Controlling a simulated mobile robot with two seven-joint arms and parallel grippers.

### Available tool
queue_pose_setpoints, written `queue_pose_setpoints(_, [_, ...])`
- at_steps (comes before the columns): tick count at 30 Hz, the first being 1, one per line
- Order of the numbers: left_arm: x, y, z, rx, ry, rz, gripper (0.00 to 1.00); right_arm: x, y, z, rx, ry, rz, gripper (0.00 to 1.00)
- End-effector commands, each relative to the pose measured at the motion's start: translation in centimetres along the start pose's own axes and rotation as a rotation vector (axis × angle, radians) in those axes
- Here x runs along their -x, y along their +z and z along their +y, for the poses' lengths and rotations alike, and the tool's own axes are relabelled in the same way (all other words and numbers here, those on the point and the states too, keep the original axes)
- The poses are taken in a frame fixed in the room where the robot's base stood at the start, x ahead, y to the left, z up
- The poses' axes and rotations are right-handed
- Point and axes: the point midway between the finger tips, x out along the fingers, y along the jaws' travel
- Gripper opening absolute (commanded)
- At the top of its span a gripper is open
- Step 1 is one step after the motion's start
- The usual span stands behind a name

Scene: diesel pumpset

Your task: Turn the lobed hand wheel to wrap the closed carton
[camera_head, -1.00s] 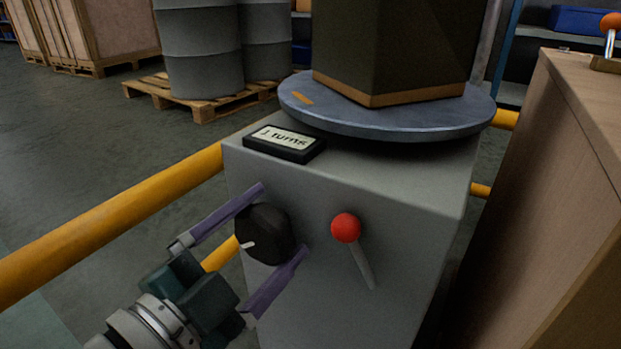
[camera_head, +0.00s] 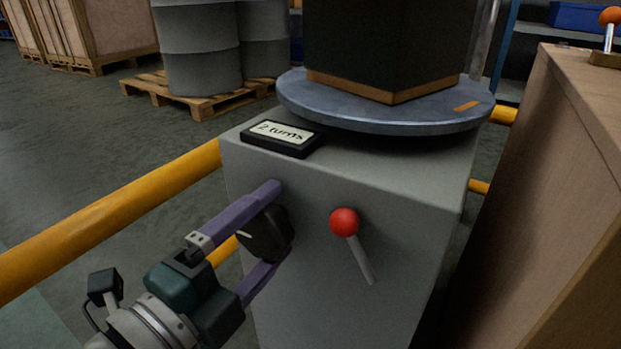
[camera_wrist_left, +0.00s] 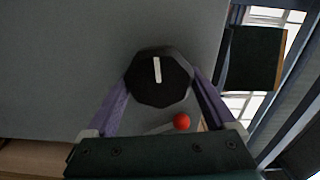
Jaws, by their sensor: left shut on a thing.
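The black lobed hand wheel (camera_head: 264,234) sits on the front face of the grey machine cabinet (camera_head: 350,180). My left gripper (camera_head: 268,228) has its purple fingers on either side of the wheel, shut on it. In the left wrist view the wheel (camera_wrist_left: 158,77) lies between the fingers, with its white mark toward the top. A dark carton (camera_head: 385,45) with a tan lower edge stands on the round grey turntable (camera_head: 390,112). A small display (camera_head: 282,137) on the cabinet top reads "2 turns". My right gripper is not in view.
A lever with a red knob (camera_head: 344,222) sticks out just right of the wheel. A yellow rail (camera_head: 110,213) runs along the left. A wooden cabinet (camera_head: 560,180) stands close on the right. Grey drums (camera_head: 200,50) stand on a pallet behind.

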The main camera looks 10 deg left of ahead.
Motion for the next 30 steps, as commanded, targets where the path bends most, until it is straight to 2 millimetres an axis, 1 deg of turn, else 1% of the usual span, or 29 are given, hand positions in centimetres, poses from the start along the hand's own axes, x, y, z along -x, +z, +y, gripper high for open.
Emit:
queue_pose_setpoints(12, [0.0,0.1,0.1,-0.006,0.003,-0.002,0.34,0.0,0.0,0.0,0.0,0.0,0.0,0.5])
queue_pose_setpoints(13, [0.0,0.1,0.1,-0.006,0.002,-0.002,0.9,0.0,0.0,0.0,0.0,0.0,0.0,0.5])
queue_pose_setpoints(15, [0.0,0.1,0.1,-0.006,0.002,-0.002,0.98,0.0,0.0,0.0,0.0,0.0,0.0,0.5])
queue_pose_setpoints(16, [0.0,0.1,0.1,-0.005,0.002,-0.002,1.0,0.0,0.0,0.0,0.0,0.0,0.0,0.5])
queue_pose_setpoints(24, [0.3,0.0,0.0,-0.005,0.002,-0.001,1.0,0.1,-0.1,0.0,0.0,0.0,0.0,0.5])
queue_pose_setpoints(26, [0.9,0.0,-0.1,-0.004,0.003,-0.001,1.0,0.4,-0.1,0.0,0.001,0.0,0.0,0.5])
queue_pose_setpoints(29, [2.6,0.0,-0.1,-0.004,0.006,-0.002,1.0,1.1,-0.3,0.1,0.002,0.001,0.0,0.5])
queue_pose_setpoints(30, [3.4,0.0,-0.1,-0.004,0.006,-0.003,1.0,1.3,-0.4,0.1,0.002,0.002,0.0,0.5])
